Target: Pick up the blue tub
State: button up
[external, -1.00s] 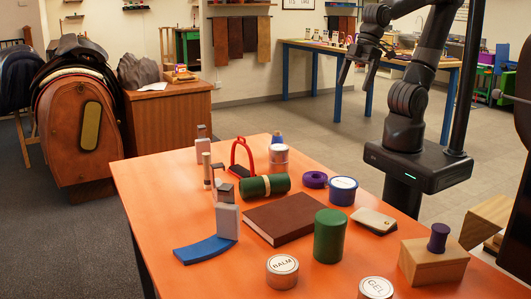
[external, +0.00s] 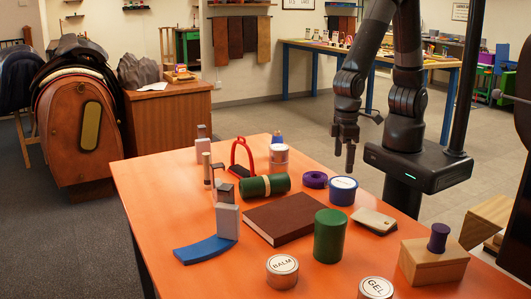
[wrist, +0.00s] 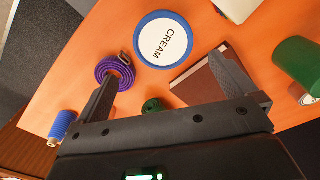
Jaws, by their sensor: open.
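The blue tub (external: 342,191) stands upright near the right edge of the orange table, its white lid facing up. In the wrist view the tub (wrist: 164,39) shows from above, with "CREAM" on its lid. My gripper (external: 344,157) is open and empty, pointing down above the tub, with a clear gap in height. In the wrist view my gripper's fingers (wrist: 164,72) are spread wide, and the tub lies just beyond their tips, roughly centred between them.
A purple coiled strap (external: 315,179) lies close to the tub's left. A brown book (external: 292,217), a green cylinder (external: 329,237) and a cream-coloured flat block (external: 374,220) stand in front of it. A wooden block with a purple knob (external: 434,262) is at the front right.

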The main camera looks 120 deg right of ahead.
aim_at(343, 182)
notch_tip(343, 182, down, 6)
jog(key=shift+r, duration=0.2)
jog(key=shift+s+a+f, duration=0.1)
jog(key=shift+a+f, duration=0.1)
jog(key=shift+f, duration=1.15)
jog(key=shift+a+f, duration=0.2)
jog(key=shift+f, duration=1.15)
jog(key=shift+c, duration=0.3)
jog(key=c, duration=1)
jog(key=shift+r, duration=0.1)
